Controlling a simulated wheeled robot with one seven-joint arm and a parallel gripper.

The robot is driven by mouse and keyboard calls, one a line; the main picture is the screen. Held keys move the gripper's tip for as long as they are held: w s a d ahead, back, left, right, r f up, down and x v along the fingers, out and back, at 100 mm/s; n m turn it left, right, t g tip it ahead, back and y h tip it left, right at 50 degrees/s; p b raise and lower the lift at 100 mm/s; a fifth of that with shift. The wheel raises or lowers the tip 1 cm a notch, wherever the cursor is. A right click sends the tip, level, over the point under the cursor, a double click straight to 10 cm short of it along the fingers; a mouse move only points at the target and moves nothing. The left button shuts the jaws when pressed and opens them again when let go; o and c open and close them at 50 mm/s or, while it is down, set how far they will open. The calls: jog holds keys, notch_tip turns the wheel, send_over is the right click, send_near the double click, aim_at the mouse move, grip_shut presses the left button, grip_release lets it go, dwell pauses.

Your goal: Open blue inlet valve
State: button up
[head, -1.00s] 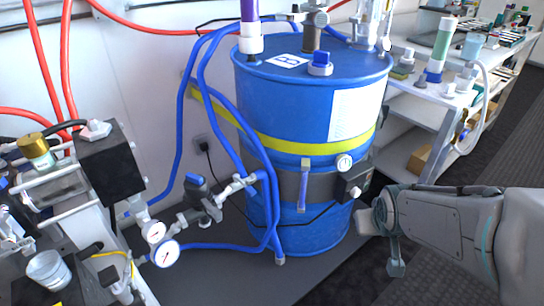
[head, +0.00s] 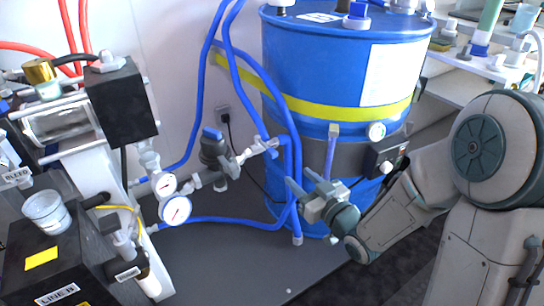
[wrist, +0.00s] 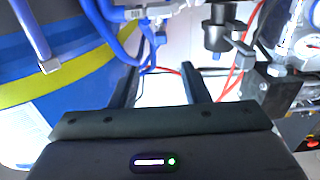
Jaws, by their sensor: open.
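A small metal valve (head: 262,147) with a blue lever (head: 263,131) sits on the pipe left of the blue drum, joined to blue hoses. In the wrist view a fitting with a blue handle (wrist: 149,32) shows above the space between the fingers; it appears to be this valve. My gripper (head: 300,178) is in front of the drum, below and right of the valve. Its fingers are apart and point toward the hoses. In the wrist view the gripper (wrist: 160,72) is open and empty, with no contact visible.
The blue drum (head: 340,65) with a yellow band stands behind my gripper. Blue hoses (head: 291,165) hang close to the fingers. A dark regulator (head: 213,150), gauges (head: 176,209) and the pump unit (head: 122,105) stand left. The dark floor mat (head: 240,265) is clear in front.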

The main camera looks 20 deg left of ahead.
aim_at(276, 154)
jog(key=b+x, duration=0.2)
jog(key=x, duration=1.1)
jog(key=shift+w+a+b, duration=0.15)
jog(key=shift+a+b, duration=0.2)
grip_shut()
jog(key=shift+w+d, duration=0.1)
